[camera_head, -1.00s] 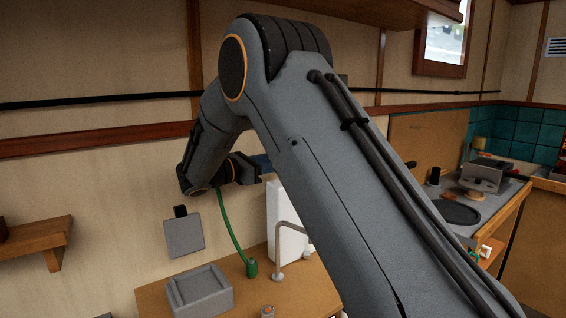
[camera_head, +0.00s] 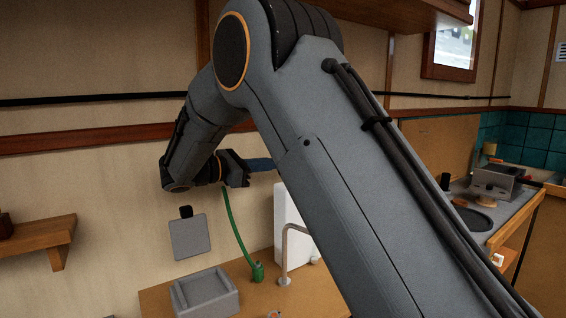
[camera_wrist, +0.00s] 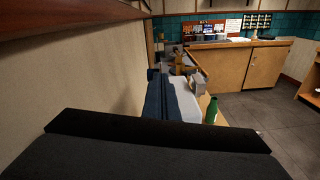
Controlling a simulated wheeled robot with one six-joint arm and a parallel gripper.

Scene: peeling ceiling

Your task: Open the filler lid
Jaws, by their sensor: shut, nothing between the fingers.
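A grey square plate (camera_head: 189,238) with a small dark tab on top is on the wall, left of centre in the head view. It looks like the filler lid and seems to lie flat against the wall. My gripper (camera_head: 262,164) is above and to the right of it, pointing right, its bluish fingers partly hidden behind my arm. In the wrist view my gripper (camera_wrist: 160,92) shows dark blue fingers together with nothing held. The plate is not visible in the wrist view.
Below is a wooden counter (camera_head: 300,293) with a grey open box (camera_head: 205,294), a tap (camera_head: 285,262) and a green hose (camera_head: 236,237). A wooden shelf (camera_head: 38,239) juts out at left. An overhead cabinet (camera_head: 400,10) is above. A green bottle (camera_wrist: 211,111) shows in the wrist view.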

